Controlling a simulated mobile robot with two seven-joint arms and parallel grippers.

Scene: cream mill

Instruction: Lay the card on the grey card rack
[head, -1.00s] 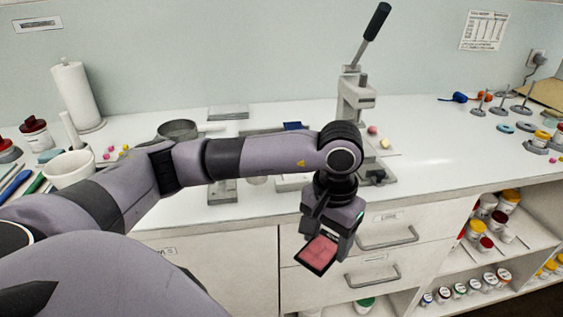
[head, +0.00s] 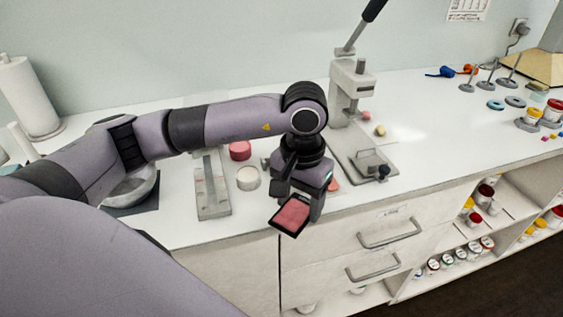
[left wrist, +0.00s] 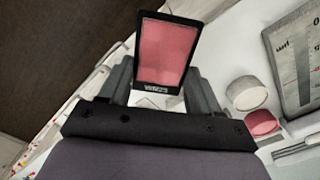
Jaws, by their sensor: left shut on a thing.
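The card (head: 291,214) is a pink panel in a black frame with small white print on its edge. It also fills the upper middle of the left wrist view (left wrist: 165,52). My left gripper (head: 291,202) is shut on it and holds it tilted, just in front of the counter's front edge in the head view. My right gripper is not in view. I cannot surely pick out the grey card rack; part of the counter behind my left arm is hidden.
A grey graduated plate (head: 212,203), a white jar (head: 248,178) and a pink-red jar (head: 240,150) stand left of the gripper. A lever press (head: 352,92) stands behind right. A grey bowl (head: 133,190) is partly hidden by my arm. The counter right of the press has free room.

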